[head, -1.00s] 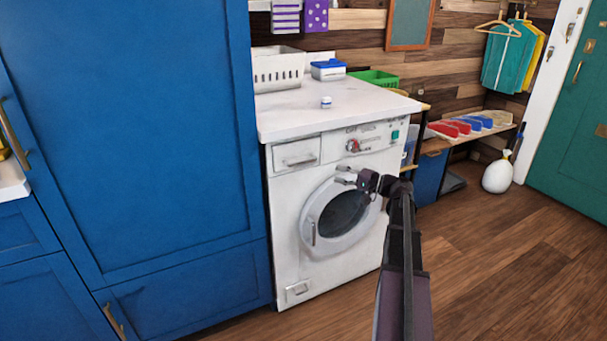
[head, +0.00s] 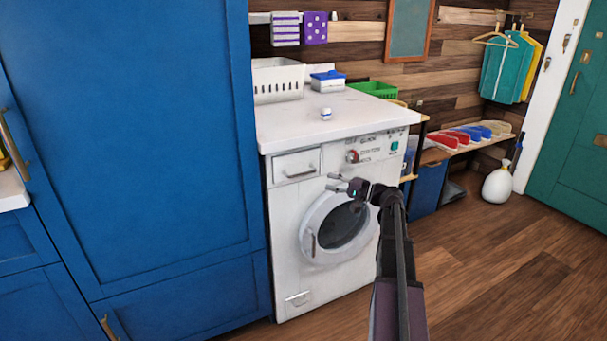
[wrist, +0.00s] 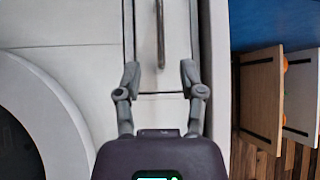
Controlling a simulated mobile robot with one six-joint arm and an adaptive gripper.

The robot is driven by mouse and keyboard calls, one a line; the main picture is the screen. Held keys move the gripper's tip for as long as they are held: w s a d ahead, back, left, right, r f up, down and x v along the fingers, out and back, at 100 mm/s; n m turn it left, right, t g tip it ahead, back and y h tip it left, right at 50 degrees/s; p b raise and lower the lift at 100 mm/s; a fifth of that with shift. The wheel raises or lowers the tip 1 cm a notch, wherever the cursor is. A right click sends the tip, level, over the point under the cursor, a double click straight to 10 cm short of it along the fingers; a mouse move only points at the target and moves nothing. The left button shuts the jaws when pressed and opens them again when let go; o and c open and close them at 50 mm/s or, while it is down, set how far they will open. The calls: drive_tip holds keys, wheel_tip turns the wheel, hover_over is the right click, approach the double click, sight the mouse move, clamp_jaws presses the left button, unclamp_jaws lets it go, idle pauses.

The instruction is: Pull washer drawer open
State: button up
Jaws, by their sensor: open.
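The white washer (head: 286,235) stands right of the tall blue cabinet, its round door (head: 340,228) facing me. Its drawer (head: 285,163) is at the upper left of the front and looks flush with it. A metal bar handle (head: 300,174) crosses the drawer front. My gripper (head: 336,183) is open and empty, in front of the washer, right of and slightly below the handle. In the wrist view, the handle (wrist: 160,35) stands upright in the picture, in line with the gap between my open fingers (wrist: 160,75) and beyond their tips. No contact shows.
The tall blue cabinet (head: 130,150) is close on the left. Wooden floor (head: 480,255) is open at right.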

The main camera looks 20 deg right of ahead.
sight(301, 174)
drive_tip(key=p+x, duration=0.1)
drive_tip(key=x, duration=0.9)
drive_tip(key=shift+a, duration=0.15)
clamp_jaws()
